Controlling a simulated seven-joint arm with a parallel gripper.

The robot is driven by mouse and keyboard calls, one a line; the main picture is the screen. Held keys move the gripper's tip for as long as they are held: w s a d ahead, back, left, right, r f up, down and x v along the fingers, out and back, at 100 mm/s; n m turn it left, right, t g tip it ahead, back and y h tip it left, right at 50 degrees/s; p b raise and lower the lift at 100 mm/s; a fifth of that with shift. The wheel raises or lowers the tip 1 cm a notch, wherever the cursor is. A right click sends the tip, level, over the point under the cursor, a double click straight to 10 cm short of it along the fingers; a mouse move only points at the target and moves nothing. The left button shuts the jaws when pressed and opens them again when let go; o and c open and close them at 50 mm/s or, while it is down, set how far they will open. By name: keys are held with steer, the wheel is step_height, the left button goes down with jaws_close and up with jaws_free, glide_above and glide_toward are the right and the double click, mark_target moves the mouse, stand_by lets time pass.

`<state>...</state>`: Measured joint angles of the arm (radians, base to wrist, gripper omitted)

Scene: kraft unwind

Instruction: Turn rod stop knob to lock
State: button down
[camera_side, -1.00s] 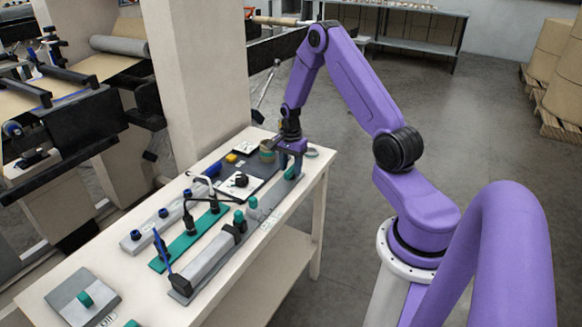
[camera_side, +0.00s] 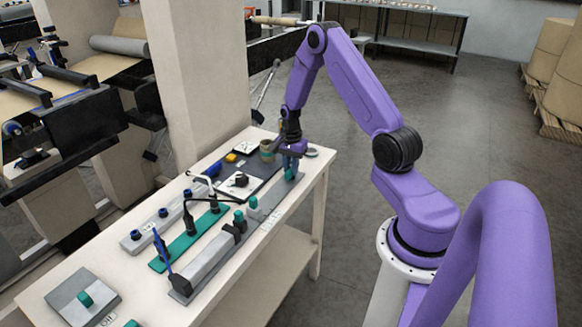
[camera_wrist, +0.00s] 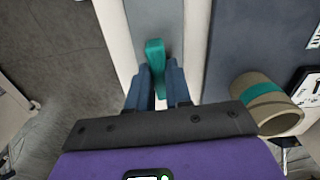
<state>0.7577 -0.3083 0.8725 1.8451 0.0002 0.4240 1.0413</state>
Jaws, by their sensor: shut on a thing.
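The rod stop knob is a teal, bar-shaped grip; in the wrist view the knob (camera_wrist: 154,52) stands between my fingers, its far end showing beyond their tips. It sits over a grey plate (camera_wrist: 155,18). My gripper (camera_wrist: 157,76) is shut on the knob, with one dark blue finger on each side. In the side view my gripper (camera_side: 290,166) points down at the far right end of the bench, over the grey plate (camera_side: 272,197). There the fingers and wrist mostly hide the knob. I see no lock mark.
A tan roll with a teal band (camera_wrist: 265,102) lies close to the right of my gripper. The white bench (camera_side: 150,290) also carries a teal rail (camera_side: 190,240), a long grey bar (camera_side: 208,262) and a black board (camera_side: 262,172). The bench edge is close on the right.

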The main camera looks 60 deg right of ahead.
steer(key=n, duration=0.8)
steer(key=shift+n, duration=0.3)
steer(key=n, duration=0.4)
steer(key=shift+n, duration=1.7)
steer(key=c, duration=1)
jaws_free()
steer(key=shift+c, duration=0.2)
steer(key=shift+r, duration=0.1)
